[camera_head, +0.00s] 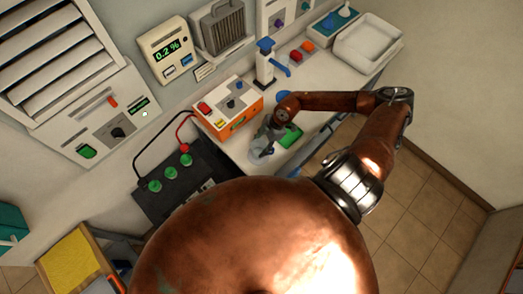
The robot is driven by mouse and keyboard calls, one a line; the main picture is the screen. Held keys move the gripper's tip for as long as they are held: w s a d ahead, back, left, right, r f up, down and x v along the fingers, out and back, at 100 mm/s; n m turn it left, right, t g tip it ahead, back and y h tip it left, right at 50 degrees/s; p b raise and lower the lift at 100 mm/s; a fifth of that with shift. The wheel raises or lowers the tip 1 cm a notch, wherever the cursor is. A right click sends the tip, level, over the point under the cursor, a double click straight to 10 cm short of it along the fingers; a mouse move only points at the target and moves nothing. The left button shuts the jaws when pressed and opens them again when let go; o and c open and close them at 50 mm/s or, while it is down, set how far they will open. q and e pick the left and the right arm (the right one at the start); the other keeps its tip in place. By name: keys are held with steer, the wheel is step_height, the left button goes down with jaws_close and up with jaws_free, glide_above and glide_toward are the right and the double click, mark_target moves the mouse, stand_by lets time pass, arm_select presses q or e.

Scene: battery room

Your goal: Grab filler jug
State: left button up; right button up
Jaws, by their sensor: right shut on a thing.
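My right arm reaches in from the right over the counter, and its gripper (268,141) is low at the counter's front, shut on a small pale grey, see-through thing that looks like the filler jug (257,146). The fingers and arm hide part of it, so its handle and spout are not clear. It is close to the counter top; I cannot tell whether it touches it. A green item (291,136) lies just right of the gripper. My left gripper is not in view.
An orange and white charger (228,108) stands behind the gripper, with a blue-topped dispenser (266,62) further back. A black battery (182,182) with green caps is at left. A white tray (368,45) is at the counter's far right. Tiled floor is free at right.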

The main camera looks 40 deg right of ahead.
steer(key=c, duration=0.6)
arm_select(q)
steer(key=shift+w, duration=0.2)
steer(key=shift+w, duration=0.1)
arm_select(e)
steer(key=shift+r, duration=0.15)
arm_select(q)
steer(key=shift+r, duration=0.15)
arm_select(e)
steer(key=shift+s+d+r, duration=0.7)
steer(key=shift+s+r, duration=1.4)
steer(key=shift+s, duration=0.1)
steer(key=shift+s+d+r, duration=0.65)
steer(key=shift+s+r, duration=1.45)
steer(key=shift+s, duration=0.15)
steer(key=shift+s+d+r, duration=0.7)
steer(key=shift+s+r, duration=1.4)
steer(key=shift+s, duration=0.1)
